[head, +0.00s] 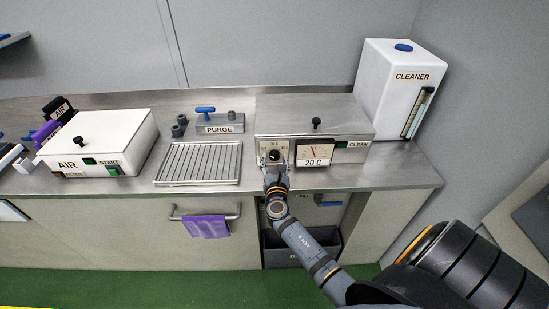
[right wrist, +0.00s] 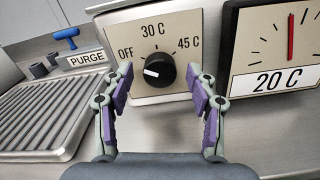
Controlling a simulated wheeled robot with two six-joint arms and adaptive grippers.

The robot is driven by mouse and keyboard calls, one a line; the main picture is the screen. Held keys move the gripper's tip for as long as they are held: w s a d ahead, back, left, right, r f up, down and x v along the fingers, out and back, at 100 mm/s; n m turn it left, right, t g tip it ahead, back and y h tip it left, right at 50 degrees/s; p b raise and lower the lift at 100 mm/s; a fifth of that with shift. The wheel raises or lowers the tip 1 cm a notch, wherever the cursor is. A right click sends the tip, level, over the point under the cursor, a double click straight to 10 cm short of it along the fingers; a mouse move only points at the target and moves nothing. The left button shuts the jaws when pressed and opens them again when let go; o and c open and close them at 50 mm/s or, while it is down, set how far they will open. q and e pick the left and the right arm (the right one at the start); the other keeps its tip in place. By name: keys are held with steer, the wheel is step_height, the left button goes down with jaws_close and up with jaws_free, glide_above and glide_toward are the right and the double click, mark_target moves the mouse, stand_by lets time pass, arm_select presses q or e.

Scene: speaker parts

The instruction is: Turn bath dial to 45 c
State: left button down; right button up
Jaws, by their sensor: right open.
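The bath dial (right wrist: 159,70) is a black round knob on a beige plate marked OFF, 30 C and 45 C. Its white pointer mark is on the left side, toward OFF. In the head view the dial (head: 274,156) sits on the front of the steel bath (head: 285,118), partly covered by my right gripper (head: 275,168). In the right wrist view my right gripper (right wrist: 165,88) is open, its purple-padded fingers either side of the knob and apart from it. The gauge (right wrist: 278,45) right of the dial reads 20 C with an upright red needle. My left gripper is not in view.
A draining rack (head: 199,163) and the PURGE valve block (head: 219,123) stand left of the bath. Further left is a white AIR box (head: 97,140). A white CLEANER tank (head: 395,85) stands right. A purple cloth (head: 206,227) hangs on a rail below.

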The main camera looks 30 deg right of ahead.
steer(key=shift+w+d, duration=0.25)
steer(key=shift+w, duration=0.15)
steer(key=c, duration=1.2)
steer(key=shift+o, duration=0.2)
